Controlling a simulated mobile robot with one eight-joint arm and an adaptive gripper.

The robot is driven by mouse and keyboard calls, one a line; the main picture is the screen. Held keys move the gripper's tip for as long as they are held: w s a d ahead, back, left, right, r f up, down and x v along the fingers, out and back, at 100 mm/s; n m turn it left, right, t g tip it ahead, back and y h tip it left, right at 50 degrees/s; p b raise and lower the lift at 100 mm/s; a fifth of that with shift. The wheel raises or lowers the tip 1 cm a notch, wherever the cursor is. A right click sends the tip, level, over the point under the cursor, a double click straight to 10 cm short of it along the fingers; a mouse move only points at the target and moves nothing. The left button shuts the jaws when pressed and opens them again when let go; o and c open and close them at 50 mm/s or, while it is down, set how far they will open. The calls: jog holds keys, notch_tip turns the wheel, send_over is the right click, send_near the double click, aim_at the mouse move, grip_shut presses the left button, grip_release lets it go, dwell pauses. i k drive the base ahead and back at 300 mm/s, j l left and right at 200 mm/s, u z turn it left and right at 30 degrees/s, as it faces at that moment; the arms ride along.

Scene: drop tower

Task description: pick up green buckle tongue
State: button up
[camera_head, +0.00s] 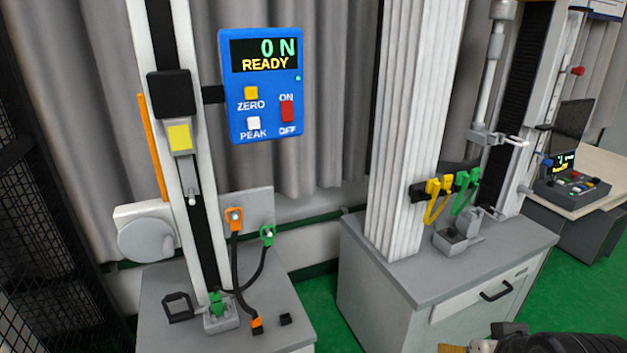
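A green piece (216,303) sits upright in a small grey fixture (222,323) at the foot of the left test column, with a black strap beside it. A green ring-shaped end (267,235) hangs on a peg of the grey plate, with a black strap running down from it towards the fixture. Which of these is the buckle tongue I cannot tell for sure. My gripper (456,348) shows only partly at the bottom right edge, far from both green pieces. Its fingers are mostly cut off, so its opening is hidden.
An orange ring (234,218) hangs beside the green one; its strap leads to an orange end (257,325) on the left bench (275,300). A black block (285,319) and black handle (178,307) lie there. Yellow (436,192) and green loops (465,190) hang on the right.

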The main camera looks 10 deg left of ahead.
aim_at(214, 298)
jog(key=u, duration=1.45)
